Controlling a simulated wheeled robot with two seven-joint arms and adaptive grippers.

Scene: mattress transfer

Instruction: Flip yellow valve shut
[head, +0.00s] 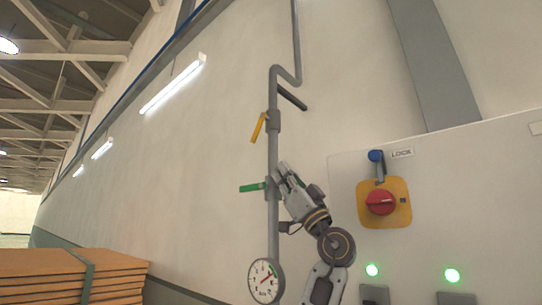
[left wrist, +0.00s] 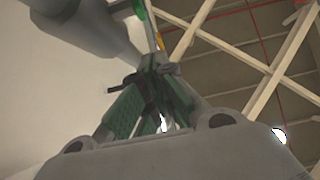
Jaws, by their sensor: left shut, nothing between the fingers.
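The yellow valve handle (head: 258,128) sits on the upper part of a grey vertical pipe (head: 273,150). It slants down and to the left from the pipe. A green valve handle (head: 252,187) lower on the same pipe points left, nearly level. My left gripper (head: 284,170) is shut and empty, just right of the pipe near the green valve and below the yellow one. In the left wrist view its fingertips (left wrist: 158,66) meet, with a thin yellow piece (left wrist: 158,41) and part of the green handle (left wrist: 139,9) beyond them. My right gripper is not in view.
A round gauge (head: 266,281) is on the pipe below. Stacked orange boards (head: 45,275) stand at lower left. The wall left of the pipe is clear.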

